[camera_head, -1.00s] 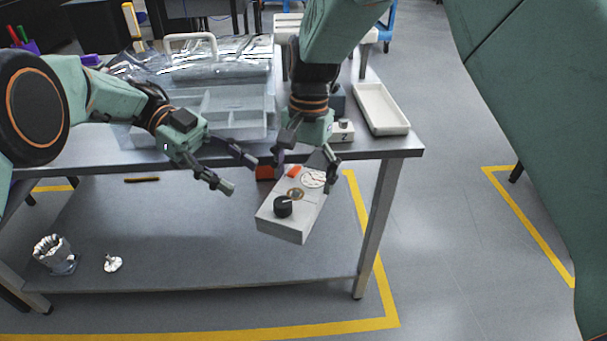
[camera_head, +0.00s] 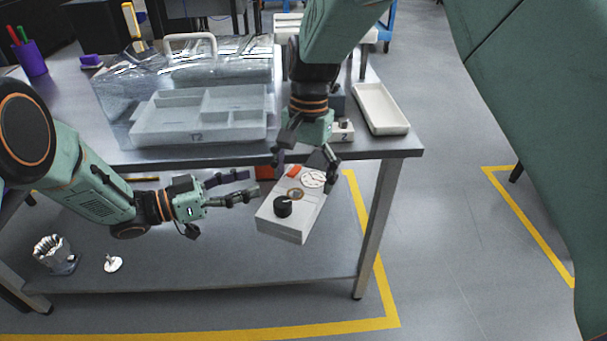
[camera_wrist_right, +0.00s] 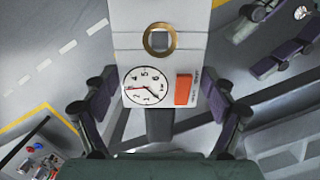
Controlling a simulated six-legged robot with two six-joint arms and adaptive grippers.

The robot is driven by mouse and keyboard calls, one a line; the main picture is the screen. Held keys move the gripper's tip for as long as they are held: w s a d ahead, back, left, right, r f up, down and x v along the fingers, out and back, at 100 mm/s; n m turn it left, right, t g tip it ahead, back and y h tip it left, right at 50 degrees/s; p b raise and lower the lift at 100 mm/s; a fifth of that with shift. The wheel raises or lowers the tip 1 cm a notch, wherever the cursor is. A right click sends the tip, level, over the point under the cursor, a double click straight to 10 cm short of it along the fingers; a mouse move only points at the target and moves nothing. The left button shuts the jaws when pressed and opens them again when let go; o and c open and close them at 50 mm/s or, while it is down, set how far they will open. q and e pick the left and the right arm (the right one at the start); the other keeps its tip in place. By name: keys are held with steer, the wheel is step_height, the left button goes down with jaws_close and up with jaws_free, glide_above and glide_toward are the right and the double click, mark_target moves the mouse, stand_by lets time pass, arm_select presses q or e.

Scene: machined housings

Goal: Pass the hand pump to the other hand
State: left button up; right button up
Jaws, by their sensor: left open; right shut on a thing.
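The hand pump (camera_head: 288,216) is a pale grey box with a black knob, a brass ring, a round dial and an orange switch. My right gripper (camera_head: 307,166) is shut on its dial end and holds it in front of the table edge, tilted, with the knob end toward the viewer. In the right wrist view the fingers of my right gripper (camera_wrist_right: 158,106) flank the pump (camera_wrist_right: 160,70) at the dial. My left gripper (camera_head: 246,187) is open and empty, its fingers pointing right, just left of the pump's near end. I cannot tell if they touch it.
The steel table (camera_head: 400,146) holds a grey compartment tray (camera_head: 200,135) under clear film, a white tray (camera_head: 380,108) and a purple pen cup (camera_head: 30,58). Floor at right is open.

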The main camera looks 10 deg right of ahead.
arm_select(q)
steer(key=s+a+f+n+t+y, duration=0.2)
steer(key=s+a+f+n+y, duration=0.45)
steer(key=f, duration=0.25)
steer(key=s+a+f+n+t+y, duration=0.1)
steer(key=s+a+f+n+y, duration=0.4)
steer(key=s+a+f, duration=0.3)
steer(key=s+a+f+n+g+y, duration=0.1)
steer(key=s+a+g+y, duration=0.1)
steer(key=s, duration=0.9)
steer(key=s+a+f+n+g+y, duration=0.1)
steer(key=s+a+g, duration=0.4)
steer(key=s, duration=0.7)
steer(key=shift+s+a+f+n+y, duration=0.35)
steer(key=shift+n+y, duration=0.1)
steer(key=shift+y, duration=0.8)
